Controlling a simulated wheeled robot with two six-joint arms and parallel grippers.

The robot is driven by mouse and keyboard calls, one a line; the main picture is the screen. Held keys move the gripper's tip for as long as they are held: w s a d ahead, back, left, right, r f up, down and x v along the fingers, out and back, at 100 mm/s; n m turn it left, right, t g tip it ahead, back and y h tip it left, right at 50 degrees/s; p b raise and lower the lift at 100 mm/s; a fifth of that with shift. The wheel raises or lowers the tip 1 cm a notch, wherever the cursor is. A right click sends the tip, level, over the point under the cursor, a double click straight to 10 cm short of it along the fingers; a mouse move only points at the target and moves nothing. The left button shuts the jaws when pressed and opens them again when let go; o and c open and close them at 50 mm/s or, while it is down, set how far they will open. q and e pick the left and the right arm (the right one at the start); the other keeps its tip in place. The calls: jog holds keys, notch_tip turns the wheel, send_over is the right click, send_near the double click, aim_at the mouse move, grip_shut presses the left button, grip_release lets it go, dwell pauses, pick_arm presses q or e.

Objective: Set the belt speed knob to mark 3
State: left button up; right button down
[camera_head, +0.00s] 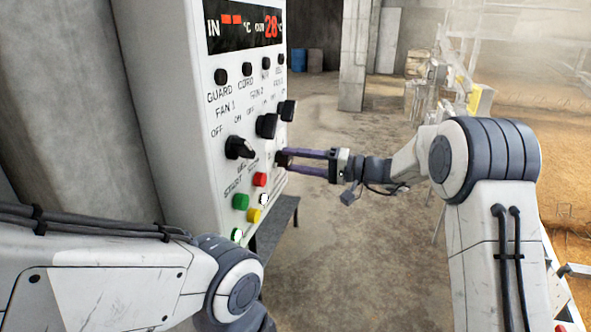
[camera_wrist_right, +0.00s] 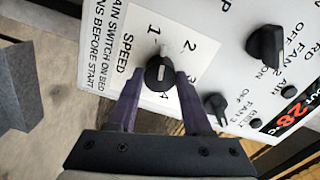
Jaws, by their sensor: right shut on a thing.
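The belt speed knob (camera_wrist_right: 160,74) is a round black knob on the white control panel (camera_wrist_right: 215,20). In the right wrist view, "SPEED" and marks 1, 2, 3 and 4 are printed around it. A short white line shows on its face, upright in the picture, roughly toward mark 1; its exact setting is hard to tell. My right gripper (camera_wrist_right: 160,85) has its two purple fingers on either side of the knob, shut on it. In the head view my right gripper (camera_head: 288,160) reaches the panel's right edge. My left arm shows, but its gripper is out of view.
Other black knobs, including a fan knob (camera_head: 238,148), sit close by on the panel. Below are a red button (camera_head: 260,180), a green button (camera_head: 240,202) and a yellow button (camera_head: 254,215). A dark stand (camera_head: 275,225) is beneath. Open floor lies behind my right gripper.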

jog(key=shift+f+m+b, duration=0.2)
jog(key=shift+m+b, duration=0.4)
jog(key=shift+m, duration=0.4)
jog(key=m+b, duration=0.1)
jog(key=m, duration=0.1)
jog(key=shift+r+m, duration=0.1)
jog(key=shift+m, duration=1.2)
jog(key=m, duration=0.2)
jog(key=shift+m, duration=0.4)
jog(key=m, duration=0.2)
jog(key=shift+r+m, duration=0.1)
jog(key=shift+m, duration=0.2)
jog(key=m+p, duration=0.1)
jog(key=m, duration=0.1)
jog(key=shift+m, duration=0.4)
jog(key=m+p, duration=0.2)
jog(key=m, duration=0.1)
pick_arm(q)
jog(key=shift+r+p, duration=0.6)
pick_arm(e)
jog(key=shift+m, duration=1.3)
